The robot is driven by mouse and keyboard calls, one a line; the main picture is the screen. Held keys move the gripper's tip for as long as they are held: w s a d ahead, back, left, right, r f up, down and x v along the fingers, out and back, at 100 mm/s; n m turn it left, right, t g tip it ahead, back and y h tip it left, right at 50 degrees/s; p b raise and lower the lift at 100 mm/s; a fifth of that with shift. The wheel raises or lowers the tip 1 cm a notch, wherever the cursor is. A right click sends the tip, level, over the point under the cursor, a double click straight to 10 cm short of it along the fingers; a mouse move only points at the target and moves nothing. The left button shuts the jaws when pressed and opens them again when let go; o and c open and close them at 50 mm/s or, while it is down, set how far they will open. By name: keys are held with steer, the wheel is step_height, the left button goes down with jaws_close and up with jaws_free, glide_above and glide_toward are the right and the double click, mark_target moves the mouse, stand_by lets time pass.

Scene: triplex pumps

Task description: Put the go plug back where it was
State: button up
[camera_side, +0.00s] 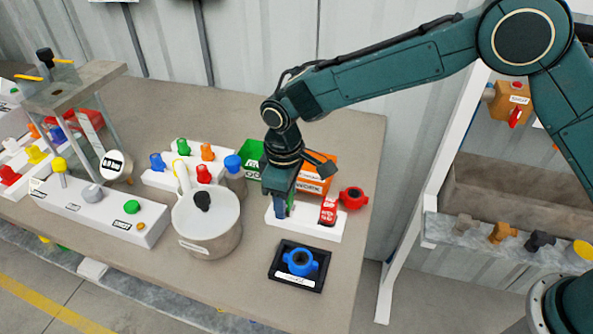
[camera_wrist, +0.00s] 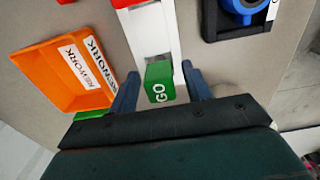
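The go plug (camera_wrist: 159,82) is a green block marked GO. In the wrist view it stands between the two blue fingers of my gripper (camera_wrist: 160,82), with a narrow gap on each side. My gripper is open around it. The white block (camera_wrist: 167,30) shows beyond the plug; whether the plug is seated in it I cannot tell. A red plug (camera_side: 328,211) stands at the block's right end.
A black tray (camera_side: 277,278) holding a blue ringed part (camera_side: 300,262) lies in front. An orange bin (camera_side: 325,160) marked REWORK and a green bin (camera_side: 250,150) are behind. A red part (camera_side: 353,198) sits to the right, a grey pot (camera_side: 215,225) to the left.

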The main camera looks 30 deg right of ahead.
steer(key=shift+r, duration=0.1)
step_height(320, 180, up, 12)
stand_by(0.8)
steer(key=shift+r, duration=0.1)
stand_by(0.3)
steer(key=s+d+r+m+t, duration=0.1)
steer(key=s+d+r+m, duration=0.1)
steer(key=s+d+r, duration=0.6)
steer(key=s+d+r+m+t, duration=0.2)
steer(key=d+r, duration=0.3)
steer(key=d, duration=0.6)
steer(key=s+d+f+m+t, duration=0.1)
steer(key=s+d+m, duration=0.1)
steer(key=s+d, duration=0.3)
steer(key=s+d+f+m+t, duration=0.1)
steer(key=s+d+m, duration=0.2)
steer(key=s, duration=1)
steer(key=d, duration=0.2)
steer(key=shift+d+f+t, duration=0.3)
steer(key=shift+f, duration=0.05)
